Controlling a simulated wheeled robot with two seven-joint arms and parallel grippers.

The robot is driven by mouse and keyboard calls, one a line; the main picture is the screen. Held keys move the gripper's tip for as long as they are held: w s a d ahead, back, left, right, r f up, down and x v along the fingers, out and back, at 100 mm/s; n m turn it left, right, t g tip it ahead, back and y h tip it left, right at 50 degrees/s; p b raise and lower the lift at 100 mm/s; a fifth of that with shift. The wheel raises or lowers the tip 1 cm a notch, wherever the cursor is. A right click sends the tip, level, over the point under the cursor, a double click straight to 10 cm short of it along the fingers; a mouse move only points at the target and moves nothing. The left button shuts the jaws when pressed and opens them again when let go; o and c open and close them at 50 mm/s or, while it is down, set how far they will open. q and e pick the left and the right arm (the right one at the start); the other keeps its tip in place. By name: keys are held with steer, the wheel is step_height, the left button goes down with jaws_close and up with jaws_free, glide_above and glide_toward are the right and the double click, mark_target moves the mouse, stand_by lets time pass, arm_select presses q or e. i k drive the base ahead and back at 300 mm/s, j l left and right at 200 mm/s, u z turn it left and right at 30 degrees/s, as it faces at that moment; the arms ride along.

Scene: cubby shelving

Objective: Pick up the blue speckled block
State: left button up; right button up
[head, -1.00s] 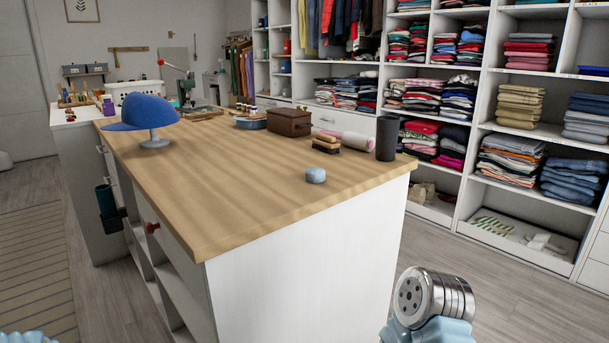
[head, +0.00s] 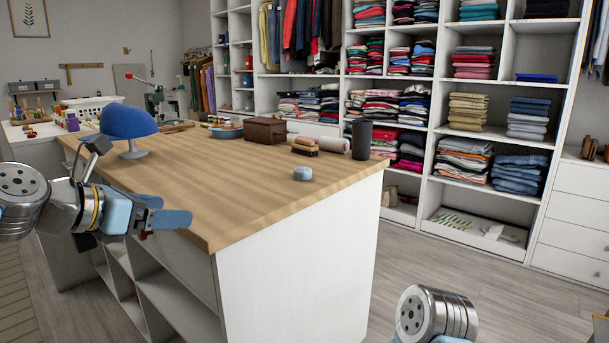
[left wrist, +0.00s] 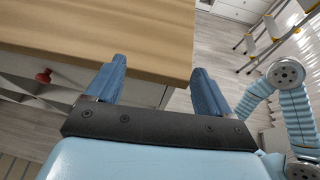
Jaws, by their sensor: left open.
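The blue speckled block (head: 302,173) is small, pale blue and rounded. It sits on the wooden top of the worktable (head: 225,195), near the front right part, with bare wood around it. My left gripper (head: 180,217) is at the table's left front edge in the head view, well to the left of the block and apart from it. In the left wrist view my left gripper (left wrist: 159,72) shows two blue fingers spread apart with nothing between them. The block does not show in that view. My right gripper is out of view.
A blue cap on a stand (head: 128,122) stands at the table's left. A brown box (head: 265,131), brushes (head: 305,145), a pale roll (head: 333,145) and a dark cylinder (head: 361,139) stand behind the block. The table's middle is clear. A red knob (left wrist: 44,76) sticks out below the edge.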

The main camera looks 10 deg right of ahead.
mark_target(301, 173)
steer(key=i+l, duration=0.4)
steer(key=l, duration=0.25)
steer(key=i+l, duration=0.2)
steer(key=l, duration=0.1)
